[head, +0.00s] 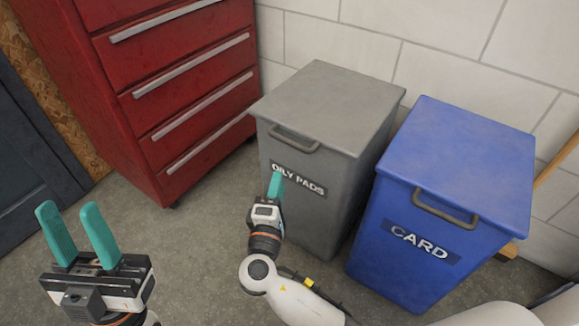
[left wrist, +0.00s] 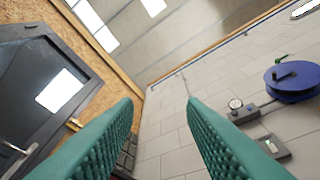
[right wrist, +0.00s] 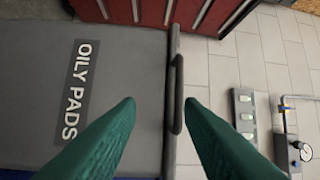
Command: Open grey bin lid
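The grey bin (head: 330,190) stands against the wall with an "OILY PADS" label on its front. Its grey lid (head: 330,95) is shut, with a grey bar handle (head: 295,138) at the front edge. My right gripper (head: 275,184) is in front of the bin, just below the handle in the head view. In the right wrist view my right gripper (right wrist: 160,102) is open, and the handle (right wrist: 177,95) appears between its fingertips, nearer one finger. I cannot tell how far ahead the handle is. My left gripper (head: 72,232) is open and empty at the lower left, pointing up.
A blue bin (head: 400,265) labelled "CARD" stands close to the right of the grey bin, its lid shut. A red drawer cabinet (head: 170,80) stands to the left. Clear floor (head: 190,240) lies between my grippers. A tiled wall (head: 350,35) is behind.

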